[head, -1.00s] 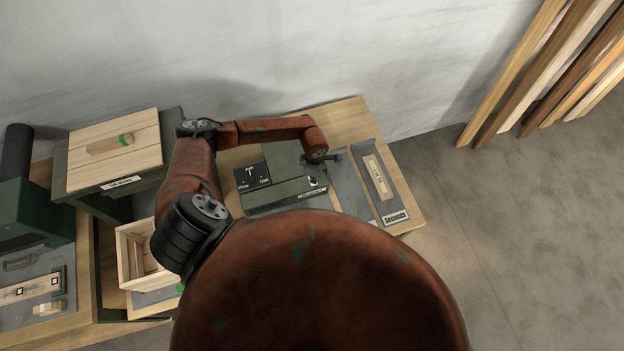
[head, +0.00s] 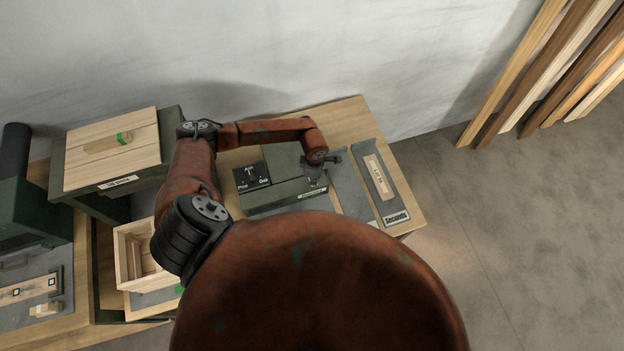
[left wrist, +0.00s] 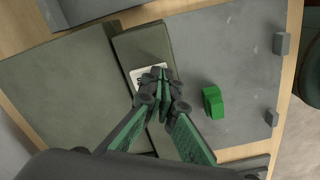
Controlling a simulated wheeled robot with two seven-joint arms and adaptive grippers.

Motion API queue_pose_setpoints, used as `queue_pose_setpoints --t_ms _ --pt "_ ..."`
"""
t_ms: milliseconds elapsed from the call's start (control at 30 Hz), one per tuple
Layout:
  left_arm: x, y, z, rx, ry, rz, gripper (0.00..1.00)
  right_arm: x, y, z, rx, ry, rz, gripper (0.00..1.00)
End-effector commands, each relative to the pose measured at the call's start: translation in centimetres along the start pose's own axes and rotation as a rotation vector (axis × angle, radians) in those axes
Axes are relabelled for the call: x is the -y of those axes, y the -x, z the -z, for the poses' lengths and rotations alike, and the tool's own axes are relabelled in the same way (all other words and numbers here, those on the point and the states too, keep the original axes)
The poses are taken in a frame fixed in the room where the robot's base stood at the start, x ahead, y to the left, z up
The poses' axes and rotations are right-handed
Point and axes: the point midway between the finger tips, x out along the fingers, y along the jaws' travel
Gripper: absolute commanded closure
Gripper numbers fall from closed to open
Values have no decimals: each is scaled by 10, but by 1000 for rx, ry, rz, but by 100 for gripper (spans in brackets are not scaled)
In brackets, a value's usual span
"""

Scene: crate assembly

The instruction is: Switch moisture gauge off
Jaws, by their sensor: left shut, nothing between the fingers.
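The moisture gauge (head: 285,178) is a dark green box on the bench, with a black Pine/Oak dial panel (head: 251,177) at its left. Its lower front ledge also shows in the left wrist view (left wrist: 142,45). A small pale plate (left wrist: 138,74) lies on that ledge. My left gripper (head: 314,178) is over the right end of the gauge. In the left wrist view the left gripper (left wrist: 162,76) is shut and empty, its tips over the plate. The fingers hide most of the plate and any switch there; I cannot tell whether they touch. My right gripper is not in view.
A green clip-like piece (left wrist: 213,102) lies on the grey plate beside the gauge. The Seconds tray (head: 396,217) holds a wooden piece (head: 379,177) at right. A wooden crate (head: 128,262) stands at left. My arm covers the lower middle of the head view.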

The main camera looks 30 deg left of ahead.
Motion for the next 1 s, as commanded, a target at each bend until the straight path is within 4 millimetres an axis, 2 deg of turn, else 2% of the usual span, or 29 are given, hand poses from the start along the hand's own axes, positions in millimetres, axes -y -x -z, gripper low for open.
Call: queue_pose_setpoints --t_ms 333,1000 --pt "0 3 0 -1 0 0 100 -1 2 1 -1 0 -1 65" --pt "0 55 0 0 0 -1 100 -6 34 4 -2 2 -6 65"
